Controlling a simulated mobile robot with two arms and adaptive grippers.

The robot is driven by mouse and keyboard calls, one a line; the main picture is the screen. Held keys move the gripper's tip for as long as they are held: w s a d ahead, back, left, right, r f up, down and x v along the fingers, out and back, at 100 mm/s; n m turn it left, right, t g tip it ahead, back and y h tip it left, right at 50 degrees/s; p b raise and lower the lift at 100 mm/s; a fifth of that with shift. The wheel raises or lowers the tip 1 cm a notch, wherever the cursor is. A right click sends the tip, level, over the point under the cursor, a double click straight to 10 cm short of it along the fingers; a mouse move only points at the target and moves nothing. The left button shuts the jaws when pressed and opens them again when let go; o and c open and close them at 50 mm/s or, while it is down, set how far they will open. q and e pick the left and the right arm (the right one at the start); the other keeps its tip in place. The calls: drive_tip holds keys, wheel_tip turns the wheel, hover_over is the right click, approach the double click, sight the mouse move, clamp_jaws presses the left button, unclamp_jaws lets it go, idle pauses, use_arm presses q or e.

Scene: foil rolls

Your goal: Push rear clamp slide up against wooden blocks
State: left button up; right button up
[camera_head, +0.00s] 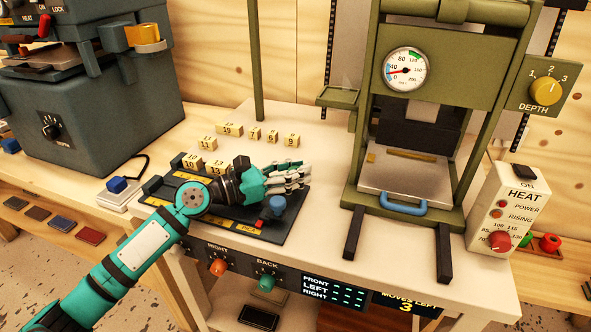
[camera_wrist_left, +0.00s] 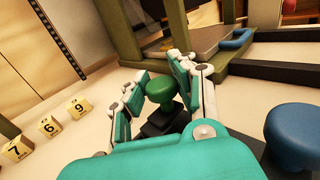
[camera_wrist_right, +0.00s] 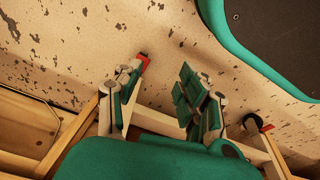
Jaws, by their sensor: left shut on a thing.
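My left gripper (camera_head: 300,174) is over the back right part of the dark clamp tray (camera_head: 268,232). In the left wrist view its fingers are shut around a green knob (camera_wrist_left: 162,90) on a dark slide piece; in the head view the fingers hide this knob. A blue knob (camera_head: 277,205) stands at the tray's right front, and it also shows in the left wrist view (camera_wrist_left: 295,137). Numbered wooden blocks (camera_head: 215,168) sit at the tray's back left, partly hidden by my arm. My right gripper (camera_wrist_right: 165,72) is open and empty, above the speckled floor.
More numbered blocks (camera_head: 271,136) stand on the table behind the tray. An olive press with a gauge (camera_head: 407,70) stands to the right, with a heat box (camera_head: 507,210) beside it. A dark grey machine (camera_head: 90,110) is at the left. A control panel (camera_head: 333,292) is on the table front.

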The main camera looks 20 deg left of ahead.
use_arm(q)
drive_tip(key=shift+d+f, duration=0.1)
clamp_jaws()
drive_tip(key=shift+w+a, duration=0.1)
drive_tip(key=shift+a, duration=0.1)
drive_tip(key=a, duration=0.2)
drive_tip(key=a+b, duration=0.1)
drive_tip(key=a, duration=0.2)
drive_tip(key=a+b, duration=0.1)
drive_tip(key=a, duration=0.1)
drive_tip(key=shift+w+a+f, duration=0.15)
drive_tip(key=shift+a+f, duration=0.1)
drive_tip(key=shift+a, duration=0.55)
use_arm(e)
wheel_tip(320, 180, up, 7)
drive_tip(key=w, duration=0.2)
drive_tip(key=shift+w, duration=0.35)
drive_tip(key=shift+f, duration=0.1)
